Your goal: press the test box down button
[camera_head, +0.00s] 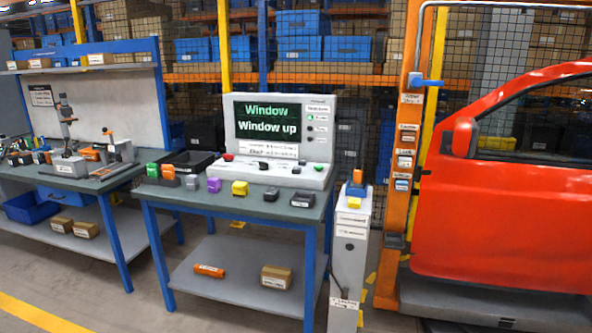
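The test box (284,125) is a light grey console standing on the middle workbench. Its dark screen (268,119) reads "Window" and "Window up" in green letters. On its sloping front panel are a red button (228,157) at the left, a black control (263,165) near the middle and a green button (318,167) at the right. Small round indicators run beside the screen. The labels on the panel are too small to read, so I cannot tell which control is the down button. Neither of my grippers shows in this view.
An orange post (408,150) and a red car door (510,190) are further right.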

